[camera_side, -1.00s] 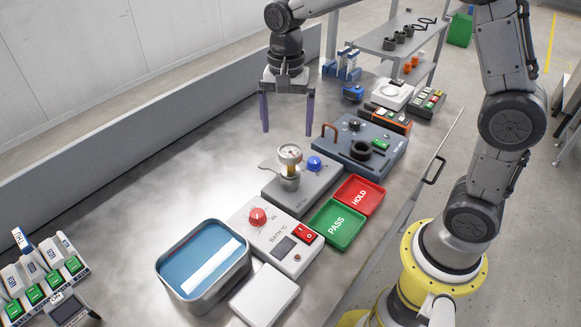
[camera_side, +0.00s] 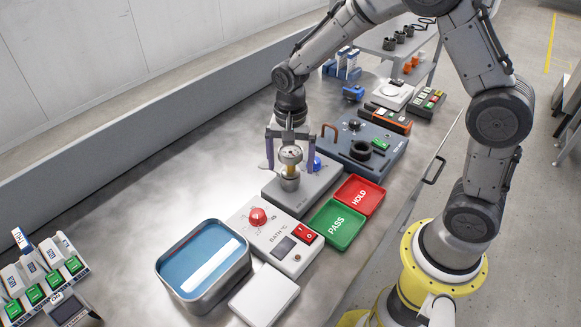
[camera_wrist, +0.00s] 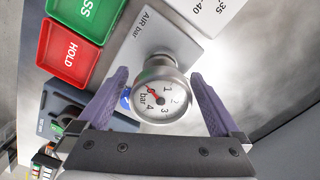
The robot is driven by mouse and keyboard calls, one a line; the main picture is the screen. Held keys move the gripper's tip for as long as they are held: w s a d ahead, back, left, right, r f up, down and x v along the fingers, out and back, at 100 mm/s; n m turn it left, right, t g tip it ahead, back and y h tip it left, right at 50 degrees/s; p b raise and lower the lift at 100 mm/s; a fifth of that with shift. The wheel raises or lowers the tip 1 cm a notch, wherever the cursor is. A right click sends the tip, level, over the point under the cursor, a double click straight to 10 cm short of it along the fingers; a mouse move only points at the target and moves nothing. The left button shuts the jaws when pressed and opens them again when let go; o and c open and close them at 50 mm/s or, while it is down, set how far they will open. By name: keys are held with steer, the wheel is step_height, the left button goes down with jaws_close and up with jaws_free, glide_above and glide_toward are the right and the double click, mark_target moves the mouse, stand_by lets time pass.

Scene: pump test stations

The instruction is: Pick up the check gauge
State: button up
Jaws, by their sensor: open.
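The check gauge (camera_side: 290,155) is a round silver dial on a brass stem, standing upright in a metal socket on the grey air station (camera_side: 317,186). In the wrist view its dial (camera_wrist: 158,98) faces the camera, marked in bar with a red needle. My gripper (camera_side: 290,164) is open, with its two purple fingers lowered on either side of the gauge. In the wrist view the fingers (camera_wrist: 168,100) stand apart from the dial, with a gap on both sides. A blue knob (camera_side: 318,163) is partly hidden behind the right finger.
A red HOLD tray (camera_side: 373,185) and a green PASS tray (camera_side: 349,211) lie to the right. The bath control box (camera_side: 255,240) with a red knob and a blue water bath (camera_side: 190,285) are in front. A dark blue station (camera_side: 385,165) stands behind. The bench left of the gauge is clear.

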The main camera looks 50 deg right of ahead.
steer(key=shift+c, duration=0.3)
steer(key=shift+r, duration=0.1)
jaws_close()
